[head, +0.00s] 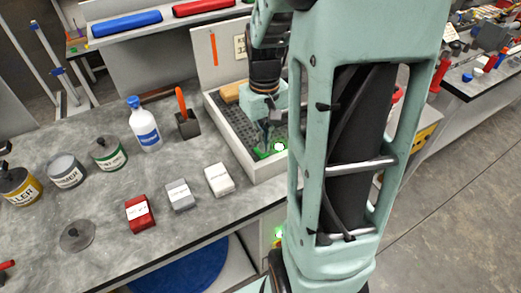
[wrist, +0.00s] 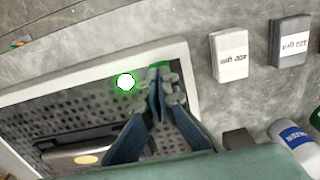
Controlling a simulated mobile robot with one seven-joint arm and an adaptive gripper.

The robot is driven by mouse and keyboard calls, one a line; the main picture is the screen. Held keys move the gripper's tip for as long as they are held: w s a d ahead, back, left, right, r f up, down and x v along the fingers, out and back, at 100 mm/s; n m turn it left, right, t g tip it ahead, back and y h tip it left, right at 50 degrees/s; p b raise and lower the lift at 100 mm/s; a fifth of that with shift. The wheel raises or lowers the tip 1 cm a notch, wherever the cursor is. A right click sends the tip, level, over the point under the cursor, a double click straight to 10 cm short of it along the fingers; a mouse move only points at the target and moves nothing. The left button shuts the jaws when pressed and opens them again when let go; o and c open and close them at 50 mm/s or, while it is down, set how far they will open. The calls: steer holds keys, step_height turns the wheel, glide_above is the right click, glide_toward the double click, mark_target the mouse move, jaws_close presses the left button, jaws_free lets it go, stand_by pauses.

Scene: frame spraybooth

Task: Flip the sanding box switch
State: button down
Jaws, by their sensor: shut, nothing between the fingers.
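The sanding box (head: 231,135) is a shallow pale tray with a perforated dark floor on the grey bench. Its rim (wrist: 60,84) crosses the wrist view. A bright lamp with a green edge (head: 279,147) glows at its front inner side, and it also shows in the wrist view (wrist: 125,82). A small green piece (wrist: 160,66), perhaps the switch, sits by the rim, mostly hidden behind my fingertips. My gripper (head: 264,146) is shut and empty, pointing down inside the box's front corner. Its fingertips (wrist: 166,84) are at the green piece; I cannot tell whether they touch.
White (head: 219,179), grey (head: 180,195) and red (head: 140,213) labelled blocks lie in front of the box. A white bottle (head: 145,126), an orange-handled tool in a dark holder (head: 187,124) and several cans stand left. My arm hides the bench's right side.

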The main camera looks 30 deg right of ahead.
steer(key=shift+f+b, duration=0.9)
steer(key=shift+f, duration=0.25)
stand_by(0.6)
steer(key=shift+r+p, duration=2.8)
steer(key=shift+r, duration=0.75)
